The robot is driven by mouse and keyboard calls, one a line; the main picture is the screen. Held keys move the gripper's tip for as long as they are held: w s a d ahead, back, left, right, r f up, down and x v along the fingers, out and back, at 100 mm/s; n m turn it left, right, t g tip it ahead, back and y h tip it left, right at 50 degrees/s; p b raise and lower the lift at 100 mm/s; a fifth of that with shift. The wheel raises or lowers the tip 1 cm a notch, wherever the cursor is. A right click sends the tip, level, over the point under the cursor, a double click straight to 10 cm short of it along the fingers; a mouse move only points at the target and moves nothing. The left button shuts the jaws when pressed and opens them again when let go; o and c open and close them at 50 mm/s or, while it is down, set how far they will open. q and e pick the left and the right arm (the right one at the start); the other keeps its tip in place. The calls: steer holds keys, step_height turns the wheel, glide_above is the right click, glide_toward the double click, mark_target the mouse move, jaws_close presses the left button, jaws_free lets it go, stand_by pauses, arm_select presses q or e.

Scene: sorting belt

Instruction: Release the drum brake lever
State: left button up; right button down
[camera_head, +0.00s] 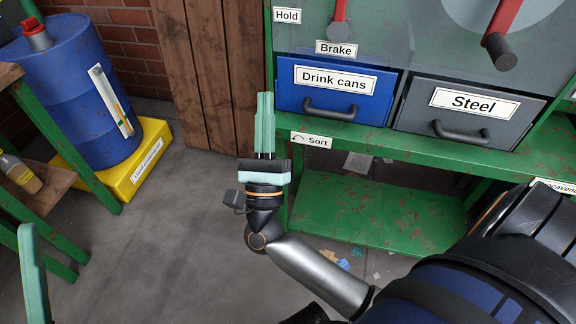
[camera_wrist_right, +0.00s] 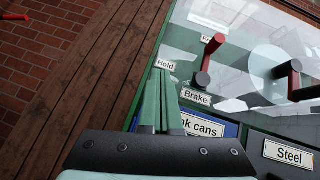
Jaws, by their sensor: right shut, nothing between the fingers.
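My right gripper (camera_head: 265,97) is shut and empty, left of the blue drawer and apart from the lever. Its green fingers (camera_wrist_right: 161,75) point up towards "Hold" in the wrist view. A green finger of my left gripper (camera_head: 32,270) shows at the lower left; its opening cannot be told.
A second red crank (camera_head: 503,20) hangs to the right. Below are a blue "Drink cans" drawer (camera_head: 292,95) and a grey "Steel" drawer (camera_head: 420,97) in the green frame. A blue barrel (camera_head: 60,75) stands on a yellow base (camera_head: 150,150) at left. The floor between is open.

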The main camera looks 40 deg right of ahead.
steer(key=a+n+g+y+p, duration=0.1)
steer(key=a+n+y+p, duration=0.3)
steer(key=n+y+p, duration=0.75)
steer(key=a+n+g+y+p, duration=0.1)
steer(key=a+n+y+p, duration=0.55)
steer(key=n, duration=1.05)
steer(key=s+d+f+n+g+p, duration=0.2)
steer(key=s+f+n+g+p, duration=0.1)
steer(key=s+n+g+p, duration=0.2)
steer(key=s+d+f+n+g+p, duration=0.3)
steer(key=s+n+g+p, duration=0.2)
steer(key=s+n+p, duration=0.2)
steer(key=shift+s+n+y+p, duration=0.4)
steer(key=shift+s+p, duration=0.4)
steer(key=shift+s, duration=0.4)
steer(key=shift+a, duration=0.1)
